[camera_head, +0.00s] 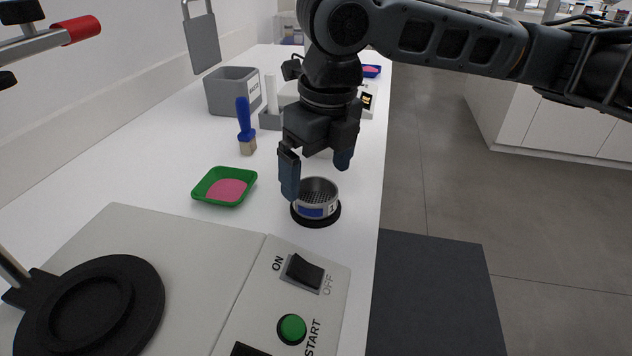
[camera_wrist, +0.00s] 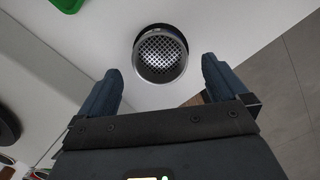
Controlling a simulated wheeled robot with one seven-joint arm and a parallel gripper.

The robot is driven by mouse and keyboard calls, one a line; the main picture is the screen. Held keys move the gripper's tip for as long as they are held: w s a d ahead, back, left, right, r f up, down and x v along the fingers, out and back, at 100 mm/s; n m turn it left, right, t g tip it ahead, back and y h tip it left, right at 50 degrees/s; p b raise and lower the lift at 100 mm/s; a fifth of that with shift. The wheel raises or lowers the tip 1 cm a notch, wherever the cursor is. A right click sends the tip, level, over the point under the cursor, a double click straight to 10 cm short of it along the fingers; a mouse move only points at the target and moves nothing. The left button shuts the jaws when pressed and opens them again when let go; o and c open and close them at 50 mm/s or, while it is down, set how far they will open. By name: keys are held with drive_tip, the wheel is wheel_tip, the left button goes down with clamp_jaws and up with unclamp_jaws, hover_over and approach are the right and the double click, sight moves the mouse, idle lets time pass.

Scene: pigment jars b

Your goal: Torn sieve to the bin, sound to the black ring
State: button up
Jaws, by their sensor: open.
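A round metal sieve (camera_head: 317,190) with a blue label and a "1" sits upright on a small black ring (camera_head: 327,220) near the table's right edge. Its perforated mesh shows in the wrist view as the sieve (camera_wrist: 160,53), with evenly spaced holes and no clear tear. My gripper (camera_head: 316,178) is open just above and behind the sieve, its fingers apart and empty. In the wrist view the fingertips (camera_wrist: 160,72) stand either side of the sieve's near rim, with no contact visible. A grey bin (camera_head: 226,95) with a label stands at the back left.
A machine (camera_head: 195,245) with a switch, green button and large black round base fills the front. White table is bare around the sieve; its right edge is close.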

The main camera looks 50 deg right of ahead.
drive_tip(key=shift+s+r, duration=0.2)
drive_tip(key=shift+r, duration=1.35)
